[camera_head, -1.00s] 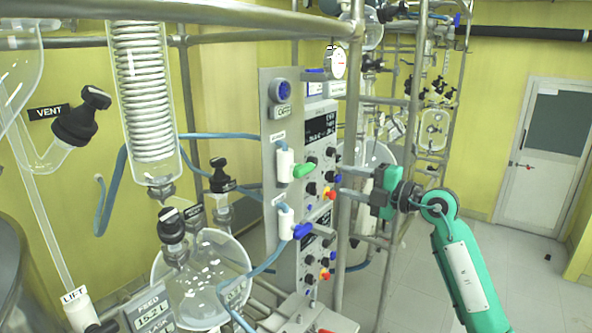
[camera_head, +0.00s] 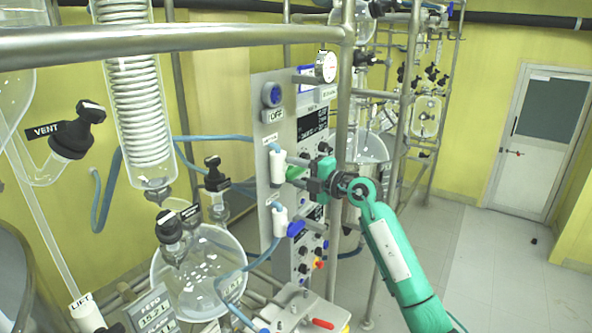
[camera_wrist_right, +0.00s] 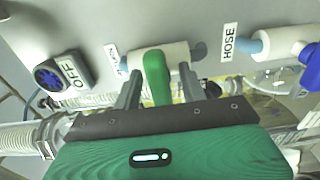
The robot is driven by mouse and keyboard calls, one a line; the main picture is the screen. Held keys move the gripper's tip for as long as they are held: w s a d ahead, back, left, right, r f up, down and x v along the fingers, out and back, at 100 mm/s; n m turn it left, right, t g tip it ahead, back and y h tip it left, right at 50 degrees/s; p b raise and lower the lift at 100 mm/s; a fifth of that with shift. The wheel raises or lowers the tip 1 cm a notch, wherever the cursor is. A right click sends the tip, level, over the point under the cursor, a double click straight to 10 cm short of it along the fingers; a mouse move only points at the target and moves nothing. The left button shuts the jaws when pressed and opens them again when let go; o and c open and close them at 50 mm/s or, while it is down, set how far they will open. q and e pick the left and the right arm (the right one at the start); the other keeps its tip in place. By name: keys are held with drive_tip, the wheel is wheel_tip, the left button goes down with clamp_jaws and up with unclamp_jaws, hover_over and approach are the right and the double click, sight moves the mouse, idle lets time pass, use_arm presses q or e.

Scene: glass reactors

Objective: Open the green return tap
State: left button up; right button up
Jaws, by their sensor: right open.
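The green tap handle (camera_head: 294,173) sits on a white valve body (camera_head: 277,166) on the grey panel, with a blue hose joined to it. My right gripper (camera_head: 300,168) is at this handle, its fingers reaching toward the panel. In the right wrist view the green handle (camera_wrist_right: 156,76) stands between the two grey fingers of my right gripper (camera_wrist_right: 160,88). The fingers are apart, with a gap visible on each side of the handle. The white valve body (camera_wrist_right: 176,56) lies behind it. My left gripper is not in view.
A blue-handled tap (camera_head: 296,229) sits just below on the same panel. A steel frame post (camera_head: 343,110) stands close to my right gripper. A round glass flask (camera_head: 200,272) is at the lower left. Open floor (camera_head: 480,250) lies to the right.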

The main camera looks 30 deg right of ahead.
drive_tip(key=shift+c, duration=0.4)
drive_tip(key=c, duration=0.8)
drive_tip(key=shift+f, duration=0.1)
drive_tip(key=n+b, duration=0.3)
drive_tip(key=n, duration=0.1)
drive_tip(key=shift+f, duration=0.15)
drive_tip(key=n+b, duration=0.2)
drive_tip(key=n, duration=0.1)
drive_tip(key=shift+b, duration=0.35)
drive_tip(key=n+b, duration=0.6)
drive_tip(key=shift+n, duration=0.3)
drive_tip(key=shift+n+b, duration=1.65)
drive_tip(key=shift+n, duration=0.25)
